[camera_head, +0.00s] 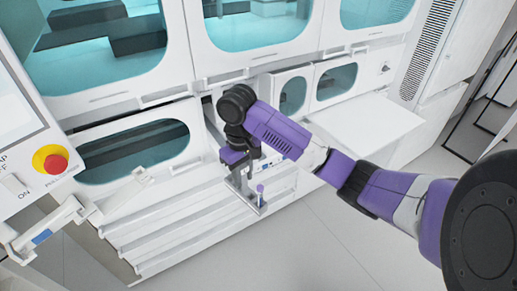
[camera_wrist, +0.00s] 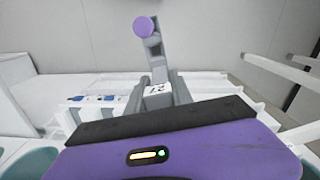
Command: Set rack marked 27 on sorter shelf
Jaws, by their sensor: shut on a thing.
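My gripper (camera_head: 243,172) is shut on a grey rack (camera_head: 246,190) and holds it in front of the white machine front. In the wrist view the rack (camera_wrist: 155,60) sits between the two grey fingers of the gripper (camera_wrist: 163,84), with a white label reading 27 facing the camera. A tube with a purple cap (camera_wrist: 145,27) stands at the rack's far end; it also shows in the head view (camera_head: 260,189). A white flat shelf (camera_head: 362,125) juts out to the right of my gripper. I cannot tell whether it is the sorter shelf.
Closed windowed cabinets (camera_head: 120,150) line the machine behind. A panel with a red emergency button (camera_head: 55,164) is at the left. A white bracket with a blue patch (camera_head: 42,237) sticks out below it. Open floor (camera_head: 330,235) lies at the front right.

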